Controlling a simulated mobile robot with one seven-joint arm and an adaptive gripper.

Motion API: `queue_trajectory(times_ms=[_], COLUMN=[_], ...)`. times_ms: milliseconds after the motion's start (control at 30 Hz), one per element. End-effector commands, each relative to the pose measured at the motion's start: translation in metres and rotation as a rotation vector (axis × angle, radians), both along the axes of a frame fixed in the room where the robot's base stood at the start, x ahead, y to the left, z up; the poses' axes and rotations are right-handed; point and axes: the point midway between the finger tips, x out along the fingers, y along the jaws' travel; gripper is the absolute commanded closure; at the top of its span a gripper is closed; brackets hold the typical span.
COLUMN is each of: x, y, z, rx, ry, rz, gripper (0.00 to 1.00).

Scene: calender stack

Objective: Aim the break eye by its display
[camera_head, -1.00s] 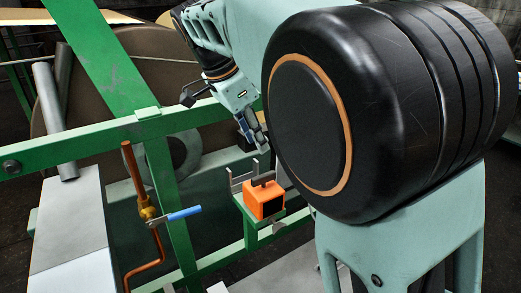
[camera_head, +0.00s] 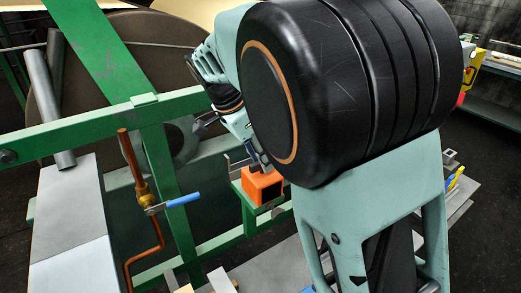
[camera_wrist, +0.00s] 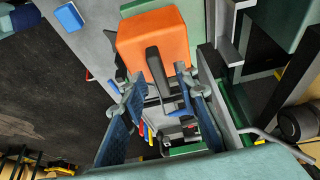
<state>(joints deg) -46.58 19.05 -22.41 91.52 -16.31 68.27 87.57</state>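The break eye is an orange box (camera_head: 262,186) on a green bracket beside the green frame. A dark face, perhaps its display, shows on its front in the head view; I cannot read it. In the wrist view the orange box (camera_wrist: 153,38) fills the top centre, and a dark lever (camera_wrist: 156,68) sticks out from it. My gripper (camera_wrist: 159,80) has its two blue fingers apart, one on each side of the lever, with gaps visible. In the head view my gripper (camera_head: 257,158) is just above the box, partly hidden by my arm.
A copper pipe (camera_head: 134,165) with a blue-handled valve (camera_head: 183,200) stands left of the box. Green frame beams (camera_head: 110,120) and a large brown roll (camera_head: 100,85) are behind. A grey metal block (camera_head: 70,215) stands at the left. Dark floor lies at the right.

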Motion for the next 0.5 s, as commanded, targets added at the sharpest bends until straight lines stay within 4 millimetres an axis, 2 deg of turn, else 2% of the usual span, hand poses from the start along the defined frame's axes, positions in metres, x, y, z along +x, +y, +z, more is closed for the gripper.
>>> queue_trajectory(times_ms=[233,500], x=[0.0001,0.0001], y=[-0.0002,0.0], z=[-0.0006,-0.0004], rx=[0.0,0.0], ry=[0.0,0.0], rz=[0.0,0.0], gripper=[0.73,1.0])
